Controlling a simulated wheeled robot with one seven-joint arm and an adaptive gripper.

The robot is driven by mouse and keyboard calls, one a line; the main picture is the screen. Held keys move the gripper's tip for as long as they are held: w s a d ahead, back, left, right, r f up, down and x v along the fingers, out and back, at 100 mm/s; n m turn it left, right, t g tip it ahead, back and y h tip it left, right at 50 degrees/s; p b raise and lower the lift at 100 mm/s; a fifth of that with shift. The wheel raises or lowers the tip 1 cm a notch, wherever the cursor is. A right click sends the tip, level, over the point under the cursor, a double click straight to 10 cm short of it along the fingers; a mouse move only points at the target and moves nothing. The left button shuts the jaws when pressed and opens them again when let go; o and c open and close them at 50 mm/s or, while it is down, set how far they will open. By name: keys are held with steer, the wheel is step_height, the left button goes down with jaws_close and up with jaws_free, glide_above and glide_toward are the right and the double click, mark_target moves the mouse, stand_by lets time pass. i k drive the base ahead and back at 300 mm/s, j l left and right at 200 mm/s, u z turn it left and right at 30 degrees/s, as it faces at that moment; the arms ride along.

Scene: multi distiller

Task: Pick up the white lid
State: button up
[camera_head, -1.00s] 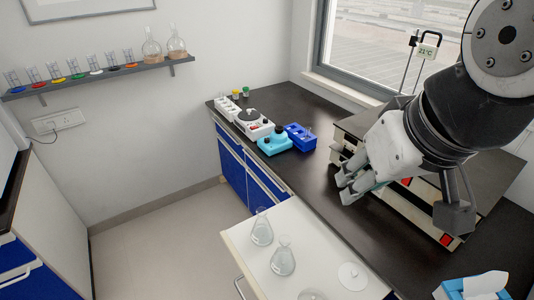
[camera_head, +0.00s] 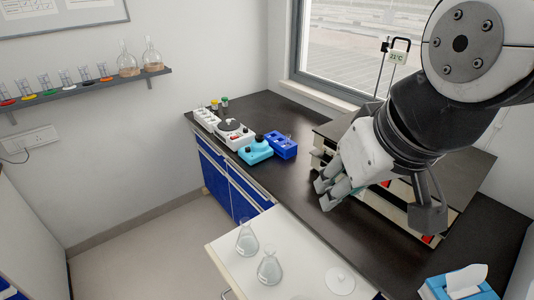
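The white lid (camera_head: 340,281) is a round flat disc with a small knob. It lies on the white tabletop (camera_head: 300,240) at the bottom of the head view, right of two glass flasks. My gripper (camera_head: 325,194) is above and beyond the lid, over the black bench, and does not touch it. Its fingers look spread apart, and I see nothing between them.
Two conical flasks (camera_head: 269,268) (camera_head: 247,238) stand left of the lid. A blue tissue box (camera_head: 459,284) is at lower right. A multi-unit heater (camera_head: 400,195) sits behind my gripper. A blue rack (camera_head: 282,145) and a teal device (camera_head: 255,149) stand on the black bench (camera_head: 300,185).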

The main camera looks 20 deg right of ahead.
mark_target(339, 280)
steer(key=k+z, duration=0.35)
steer(key=z, duration=0.15)
steer(key=k+l+z, duration=0.15)
steer(key=k+z, duration=0.15)
steer(key=z, duration=0.2)
